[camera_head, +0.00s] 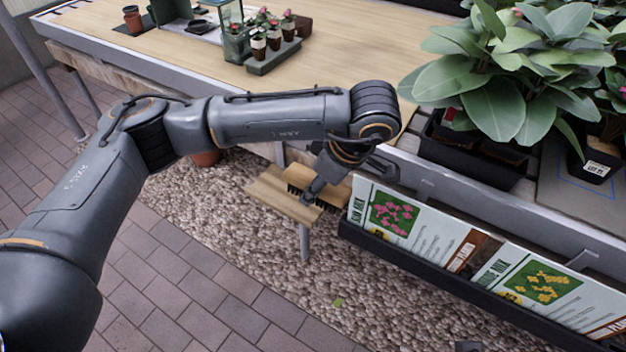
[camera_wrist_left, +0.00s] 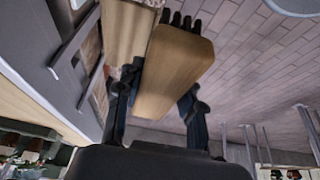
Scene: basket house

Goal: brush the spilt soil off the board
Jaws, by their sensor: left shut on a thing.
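My left gripper (camera_head: 313,188) is shut on a brush (camera_head: 277,195), held low beside the near side of the workbench. The brush has a pale wooden block and dark bristles, partly hidden in the head view. In the left wrist view the brush (camera_wrist_left: 174,72) sits between the two fingers of the left gripper (camera_wrist_left: 158,100), bristles at the far end. A grey board (camera_head: 552,212) with a blue line lies at the right under a potted plant; I cannot tell whether it is the task's board. I can make out no spilt soil.
The wooden workbench (camera_head: 345,50) carries small potted plants (camera_head: 272,38) at the back. Large leafy plants (camera_head: 500,85) crowd the right side. Printed seed signs (camera_head: 400,215) stand in a dark rail along the bench front.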

